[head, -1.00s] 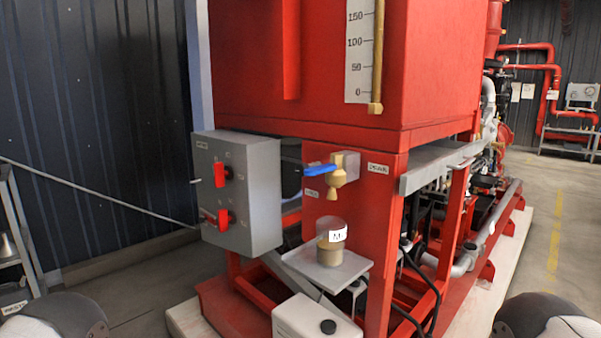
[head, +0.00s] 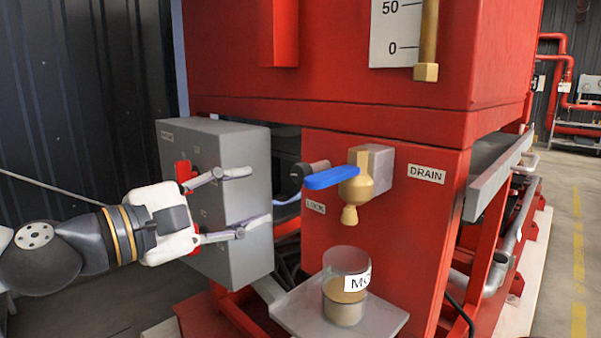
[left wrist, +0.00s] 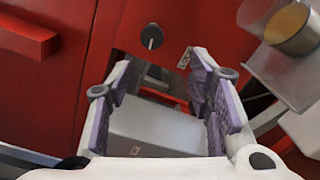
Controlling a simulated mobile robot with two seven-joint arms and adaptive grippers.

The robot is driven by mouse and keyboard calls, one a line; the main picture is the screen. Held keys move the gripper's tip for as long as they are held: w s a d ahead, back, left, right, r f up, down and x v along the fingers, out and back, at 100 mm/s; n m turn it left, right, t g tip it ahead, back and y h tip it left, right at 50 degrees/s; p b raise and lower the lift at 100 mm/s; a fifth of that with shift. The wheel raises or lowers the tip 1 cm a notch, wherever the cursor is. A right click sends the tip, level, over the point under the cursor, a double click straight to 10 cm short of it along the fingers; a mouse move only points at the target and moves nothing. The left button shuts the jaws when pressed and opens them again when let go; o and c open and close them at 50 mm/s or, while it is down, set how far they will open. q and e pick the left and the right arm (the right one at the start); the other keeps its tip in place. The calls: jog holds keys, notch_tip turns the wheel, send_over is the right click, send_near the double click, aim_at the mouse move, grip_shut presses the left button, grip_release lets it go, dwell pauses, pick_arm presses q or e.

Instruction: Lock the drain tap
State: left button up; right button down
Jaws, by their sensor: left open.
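The brass drain tap (head: 358,188) sits on the red tank front, with its blue lever (head: 331,178) pointing left, roughly level. A DRAIN label (head: 427,174) is at its right and a LOCK label (head: 315,207) below the lever. A dark round piece (head: 311,177) with a thin pale rod lies behind the lever's left end; it also shows in the left wrist view (left wrist: 151,36). My left gripper (head: 258,198) is open in front of the grey box, left of the tap; its fingers also show in the left wrist view (left wrist: 162,98). My right gripper is not in view.
The grey control box (head: 232,185) with red switches is close to my left gripper. A clear jar (head: 345,285) with brownish contents stands on a grey shelf (head: 385,318) below the tap. Open floor lies at the far right.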

aim_at(296, 175)
pick_arm(q)
jog(key=x, duration=0.4)
jog(key=r+x, duration=0.1)
jog(key=x, duration=0.6)
jog(key=shift+w+d+r, duration=0.15)
jog(key=shift+d, duration=0.1)
grip_shut()
